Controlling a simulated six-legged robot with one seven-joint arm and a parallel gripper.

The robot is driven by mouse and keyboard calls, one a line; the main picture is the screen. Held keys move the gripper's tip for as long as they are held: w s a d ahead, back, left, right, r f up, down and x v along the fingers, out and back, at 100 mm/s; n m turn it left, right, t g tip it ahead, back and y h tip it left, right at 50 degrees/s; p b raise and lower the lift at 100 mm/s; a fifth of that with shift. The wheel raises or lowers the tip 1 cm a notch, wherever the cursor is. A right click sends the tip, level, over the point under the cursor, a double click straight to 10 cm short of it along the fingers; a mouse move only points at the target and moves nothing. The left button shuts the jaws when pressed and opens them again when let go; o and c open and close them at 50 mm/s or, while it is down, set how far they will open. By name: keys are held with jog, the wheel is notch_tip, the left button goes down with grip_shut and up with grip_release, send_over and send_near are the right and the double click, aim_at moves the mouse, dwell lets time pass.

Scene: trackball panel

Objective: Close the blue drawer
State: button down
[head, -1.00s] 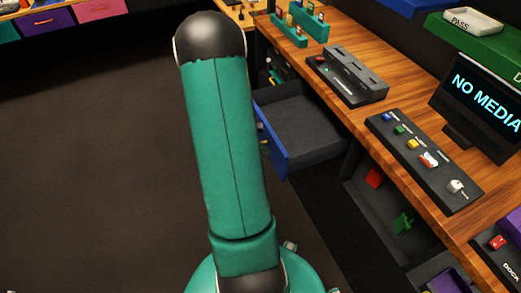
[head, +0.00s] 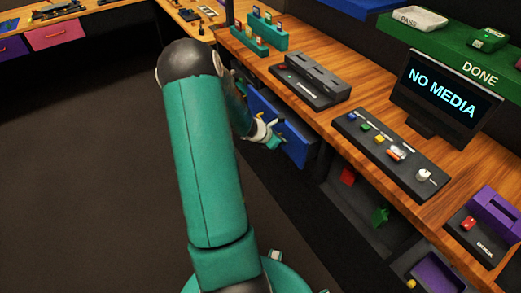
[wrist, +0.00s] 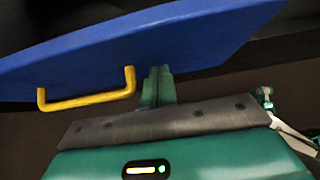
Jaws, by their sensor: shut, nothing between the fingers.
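The blue drawer (head: 295,149) is under the wooden desk in the head view. Its front stands close to the desk, with a short stretch of its side showing, so it looks slightly open. In the wrist view its blue front (wrist: 190,35) spans the top, with a yellow handle (wrist: 88,103) at left. My gripper (wrist: 160,72) is shut and empty, its fingertips against or very near the lower part of the front, right of the handle. In the head view my gripper (head: 275,143) is at the drawer front. The exact contact is hard to see.
The desk (head: 345,105) carries a dark slotted box (head: 312,82), a button panel (head: 385,152) and a NO MEDIA screen (head: 442,90). Open shelves below hold a red block (head: 347,176) and a green block (head: 380,215). The floor at left is clear.

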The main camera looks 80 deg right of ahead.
aim_at(287, 135)
jog(key=s+d, duration=0.5)
jog(key=shift+s+d, duration=0.25)
jog(key=shift+s, duration=0.05)
jog(key=shift+s+d+r, duration=0.1)
jog(key=shift+s+d, duration=0.1)
jog(key=shift+s, duration=0.2)
jog(key=shift+w+a, duration=0.15)
jog(key=shift+w, duration=0.25)
jog(key=w+a, duration=0.2)
jog(key=shift+w+a, duration=0.2)
jog(key=shift+w, duration=0.2)
jog(key=v, duration=1)
jog(key=shift+w, duration=0.2)
jog(key=shift+a, duration=0.15)
